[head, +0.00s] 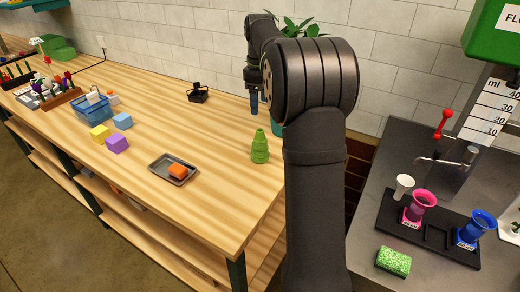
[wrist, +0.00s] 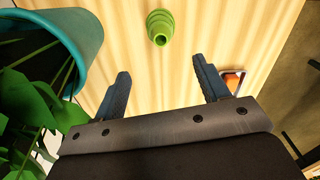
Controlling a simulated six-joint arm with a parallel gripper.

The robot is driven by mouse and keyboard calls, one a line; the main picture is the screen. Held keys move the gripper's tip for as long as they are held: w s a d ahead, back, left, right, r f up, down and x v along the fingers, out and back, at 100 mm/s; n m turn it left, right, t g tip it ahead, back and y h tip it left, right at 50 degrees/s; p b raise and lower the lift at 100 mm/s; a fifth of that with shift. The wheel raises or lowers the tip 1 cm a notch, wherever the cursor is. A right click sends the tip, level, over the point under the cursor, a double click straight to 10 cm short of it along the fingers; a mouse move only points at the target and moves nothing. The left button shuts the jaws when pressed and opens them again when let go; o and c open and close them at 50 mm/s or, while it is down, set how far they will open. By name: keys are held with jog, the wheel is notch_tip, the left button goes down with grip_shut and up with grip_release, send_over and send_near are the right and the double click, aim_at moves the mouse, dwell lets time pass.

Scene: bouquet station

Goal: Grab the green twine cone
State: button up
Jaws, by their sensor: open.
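The green twine cone (head: 260,148) stands upright on the wooden bench, near its right end and just left of my arm in the head view. In the wrist view the cone (wrist: 160,27) shows from above, beyond my fingertips and roughly centred between them. My gripper (wrist: 160,78) is open and empty, with bare bench between its two fingers. The gripper is apart from the cone.
A teal pot (wrist: 60,35) with a leafy plant stands close to my left finger. A metal tray (head: 173,169) with an orange block (head: 178,171) lies left of the cone. Yellow (head: 100,133) and purple (head: 117,144) blocks lie farther left.

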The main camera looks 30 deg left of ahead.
aim_at(260, 130)
notch_tip(260, 130, down, 13)
jog(key=shift+s+d+f, duration=0.1)
jog(key=shift+f, duration=0.1)
jog(key=c, duration=1.4)
jog(key=shift+c, duration=0.2)
jog(key=shift+r, duration=0.15)
